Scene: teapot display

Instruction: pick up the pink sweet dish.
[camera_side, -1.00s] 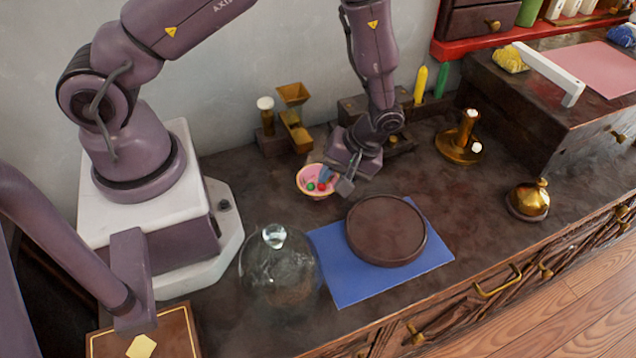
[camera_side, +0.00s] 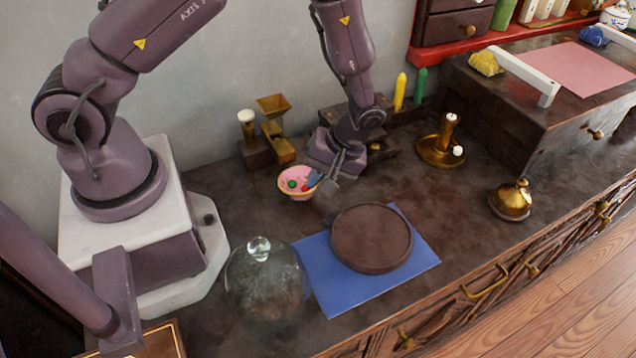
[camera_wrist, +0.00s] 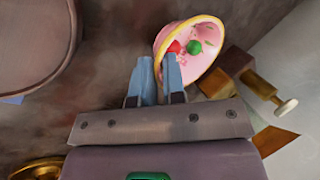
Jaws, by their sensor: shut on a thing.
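The pink sweet dish (camera_side: 299,195) is a small bowl with a yellow rim and a few red and green sweets inside. It is left of centre in the side view and at the top of the wrist view (camera_wrist: 205,65). My gripper (camera_side: 318,182) is at the dish's right side. In the wrist view my two blue-grey fingers (camera_wrist: 158,76) are shut on the rim, one inside the bowl and one outside. The dish looks slightly raised, but its underside is hidden.
A brass mill (camera_side: 273,128) stands behind the dish. A glass dome (camera_side: 265,285) is in front, and a round brown board (camera_side: 371,238) lies on a blue mat (camera_side: 340,297). A brass candleholder (camera_side: 441,150) and a bell (camera_side: 511,200) are to the right.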

